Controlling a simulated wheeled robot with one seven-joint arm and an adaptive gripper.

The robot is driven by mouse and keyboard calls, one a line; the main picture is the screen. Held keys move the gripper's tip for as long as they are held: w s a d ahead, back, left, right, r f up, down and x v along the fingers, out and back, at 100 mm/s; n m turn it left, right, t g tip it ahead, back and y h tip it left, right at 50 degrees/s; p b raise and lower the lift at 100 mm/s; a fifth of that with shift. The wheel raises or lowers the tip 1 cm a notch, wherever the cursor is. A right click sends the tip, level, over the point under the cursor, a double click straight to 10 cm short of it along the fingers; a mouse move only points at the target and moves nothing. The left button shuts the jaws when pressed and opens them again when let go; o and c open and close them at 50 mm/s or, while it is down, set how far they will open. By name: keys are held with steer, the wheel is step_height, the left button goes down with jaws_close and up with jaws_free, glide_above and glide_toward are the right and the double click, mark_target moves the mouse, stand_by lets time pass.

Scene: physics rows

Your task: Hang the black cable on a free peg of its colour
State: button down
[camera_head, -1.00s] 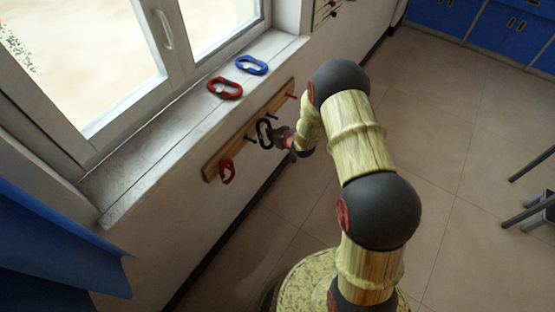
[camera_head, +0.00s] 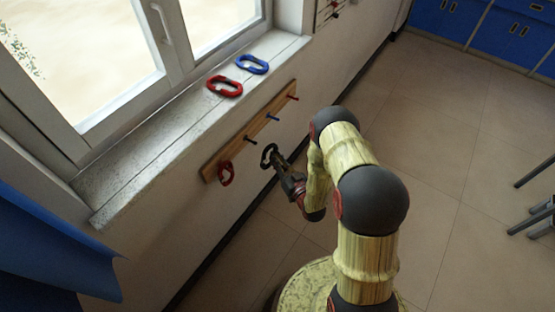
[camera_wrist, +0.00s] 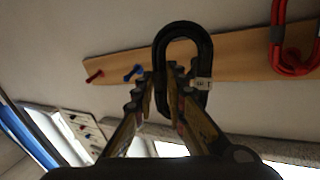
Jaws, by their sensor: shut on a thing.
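The black cable (camera_head: 266,151) is a closed loop held at one end by my gripper (camera_head: 281,164), off the wall and apart from the pegs. In the wrist view my gripper (camera_wrist: 168,95) is shut on the black cable (camera_wrist: 204,62), which stands up from the fingers against the rail. The wooden peg rail (camera_head: 211,170) carries a dark peg (camera_head: 250,139), a blue peg (camera_head: 273,117) and a red peg (camera_head: 292,97), all bare. A red cable (camera_head: 226,174) hangs at its near left end. The dark peg is not visible in the wrist view.
A red cable (camera_head: 225,87) and a blue cable (camera_head: 252,64) lie on the window sill (camera_head: 150,140) above the rail. A second rack (camera_head: 330,12) is on the wall farther back. The floor right of my arm is clear up to a stool (camera_head: 535,212).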

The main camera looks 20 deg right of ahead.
steer(key=w+a+f+b, duration=0.1)
steer(key=w+a+b, duration=0.1)
steer(key=w+a, duration=0.4)
steer(key=shift+w+f, duration=0.4)
steer(key=shift+w, duration=0.8)
steer(key=shift+a+b, duration=0.1)
steer(key=shift+b, duration=0.2)
stand_by(0.6)
steer(key=c, duration=1.8)
jaws_free()
steer(key=shift+o, duration=0.3)
steer(key=shift+s, duration=0.1)
steer(key=s+d, duration=0.2)
steer(key=s, duration=0.9)
steer(key=shift+s+r, duration=0.2)
steer(key=shift+s, duration=0.1)
